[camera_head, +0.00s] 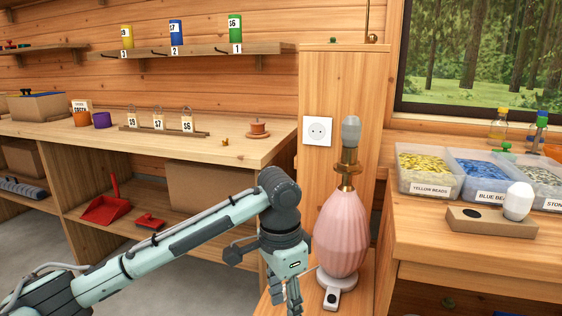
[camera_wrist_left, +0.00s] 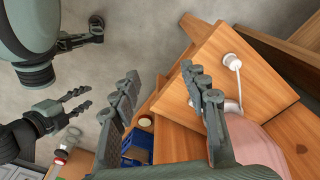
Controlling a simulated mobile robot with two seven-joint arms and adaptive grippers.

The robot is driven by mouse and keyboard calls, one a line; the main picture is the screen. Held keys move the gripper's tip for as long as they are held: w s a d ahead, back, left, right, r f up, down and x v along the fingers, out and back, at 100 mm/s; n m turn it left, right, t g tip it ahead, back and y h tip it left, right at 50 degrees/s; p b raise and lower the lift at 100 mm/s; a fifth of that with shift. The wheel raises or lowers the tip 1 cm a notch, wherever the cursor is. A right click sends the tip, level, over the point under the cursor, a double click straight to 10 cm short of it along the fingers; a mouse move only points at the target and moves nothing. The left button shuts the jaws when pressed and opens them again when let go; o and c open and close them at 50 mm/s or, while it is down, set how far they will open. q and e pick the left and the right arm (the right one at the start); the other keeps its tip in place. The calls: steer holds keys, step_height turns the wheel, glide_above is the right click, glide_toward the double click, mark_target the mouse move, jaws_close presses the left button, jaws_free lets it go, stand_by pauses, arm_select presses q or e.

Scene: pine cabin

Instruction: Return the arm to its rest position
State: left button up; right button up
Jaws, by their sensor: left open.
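My left arm comes in from the left in the head view. Its left gripper (camera_head: 286,296) points down just left of the pink lamp (camera_head: 341,232), with the lower fingers cut off by the frame. In the left wrist view the two fingers of the left gripper (camera_wrist_left: 163,98) are spread with nothing between them. The lamp stands upright with a bulb (camera_head: 351,131) in its brass socket. Part of its pink body (camera_wrist_left: 262,150) shows behind the right finger. Dark jointed fingers at the left of the wrist view look like my right gripper (camera_wrist_left: 75,102); its opening is unclear.
A workbench (camera_head: 90,141) is behind my arm. Bead bins (camera_head: 428,186) and a bulb holder (camera_head: 490,222) are on the right counter. A blue crate (camera_wrist_left: 138,148) lies below.

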arm_select(q)
steer(key=s+a+f+n+t+h+p, duration=0.1)
steer(key=s+a+f+n+h, duration=0.15)
steer(key=f, duration=0.55)
steer(key=s+a+f+n+t+h, duration=0.1)
steer(key=f+n, duration=0.3)
steer(key=f, duration=0.5)
steer(key=s+a+f+n+y, duration=0.1)
steer(key=s+a+f, duration=0.2)
steer(key=s+a, duration=0.2)
steer(key=s+a+f+n+y, duration=0.2)
steer(key=s+a+f, duration=0.2)
steer(key=a, duration=0.7)
steer(key=s+a+f+n+y+p, duration=0.1)
steer(key=s+a+f+y, duration=0.1)
steer(key=s+a+f, duration=0.2)
steer(key=s+a, duration=0.2)
steer(key=a, duration=0.2)
steer(key=shift+f+t, duration=0.2)
steer(key=shift+t, duration=0.2)
arm_select(e)
steer(key=x, duration=0.2)
steer(key=a+x, duration=0.1)
steer(key=x, duration=0.2)
steer(key=shift+w+f, duration=0.15)
steer(key=shift+f, duration=0.15)
